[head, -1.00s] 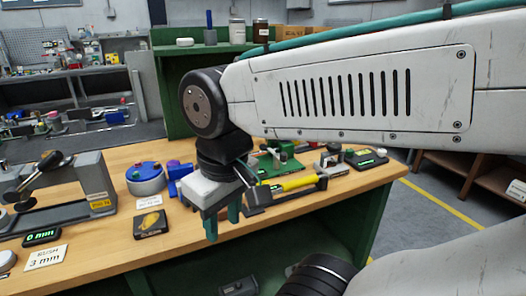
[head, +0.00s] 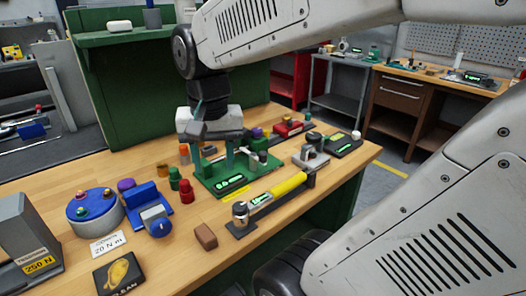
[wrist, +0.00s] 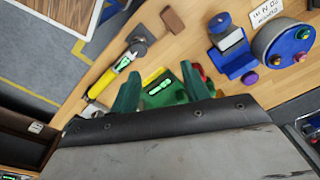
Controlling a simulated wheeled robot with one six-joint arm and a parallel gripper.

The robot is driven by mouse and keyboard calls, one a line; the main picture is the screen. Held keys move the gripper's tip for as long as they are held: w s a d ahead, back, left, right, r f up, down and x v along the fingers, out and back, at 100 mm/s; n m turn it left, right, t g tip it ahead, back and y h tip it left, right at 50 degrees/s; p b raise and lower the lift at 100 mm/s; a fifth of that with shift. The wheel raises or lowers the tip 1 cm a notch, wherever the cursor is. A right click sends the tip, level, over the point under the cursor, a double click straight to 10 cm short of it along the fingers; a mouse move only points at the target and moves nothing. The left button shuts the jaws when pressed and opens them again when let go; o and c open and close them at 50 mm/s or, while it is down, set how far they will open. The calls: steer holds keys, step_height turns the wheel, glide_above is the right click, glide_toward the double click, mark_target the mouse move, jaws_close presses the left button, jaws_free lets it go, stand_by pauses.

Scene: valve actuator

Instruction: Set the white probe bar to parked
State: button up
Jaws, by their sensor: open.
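The green fixture (head: 240,182) with a lit green display lies on the wooden bench; it also shows in the wrist view (wrist: 165,98). A small pale part (head: 263,157) stands at its right side in the head view, perhaps the white probe bar; I cannot tell its setting. My gripper (head: 214,162) points down over the fixture's left and back part, its two green fingers apart and nothing seen between them. In the wrist view my gripper (wrist: 159,70) is open, and its body hides part of the fixture. I cannot tell whether a finger touches it.
A yellow-handled torque tool (head: 288,184) lies in front of the fixture. Red and green knobs (head: 186,190) stand close at its left, with a blue device (head: 150,208) beyond. A grey clamp piece (head: 311,156) and a black display box (head: 343,145) are at the right.

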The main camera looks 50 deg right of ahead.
steer(key=w+d+f+m, duration=0.1)
steer(key=w+d+m, duration=0.3)
steer(key=d+m, duration=0.5)
steer(key=m, duration=0.8)
glide_above(263, 152)
steer(key=shift+g, duration=0.4)
step_height(263, 152, down, 4)
steer(key=shift+f, duration=0.2)
step_height(263, 152, down, 8)
steer(key=shift+r, duration=0.25)
steer(key=c, duration=1)
